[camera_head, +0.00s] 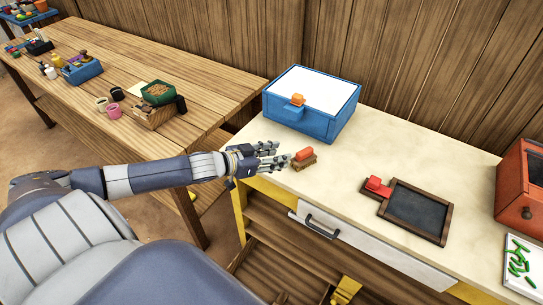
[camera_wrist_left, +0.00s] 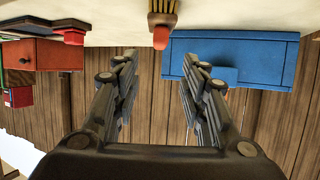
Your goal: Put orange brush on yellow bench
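The orange brush (camera_head: 304,155), an orange handle over brown bristles, stands on a pale-topped counter (camera_head: 345,150) with a yellow frame. In the left wrist view, the brush (camera_wrist_left: 162,28) shows at the top, beyond the fingertips and between them. My left gripper (camera_head: 272,158) is just left of the brush, fingers pointing at it and apart from it. In the left wrist view my left gripper (camera_wrist_left: 158,68) is open with nothing between its fingers. I cannot tell for sure whether the yellow-framed counter is the yellow bench. My right gripper is not in view.
A blue box (camera_head: 325,130) with a white top stands behind the brush. A red-handled item (camera_head: 377,186) touches a framed slate (camera_head: 418,210) to the right. An orange-red box (camera_head: 520,190) is at the far right. A wooden table (camera_head: 150,62) with small goods stands left.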

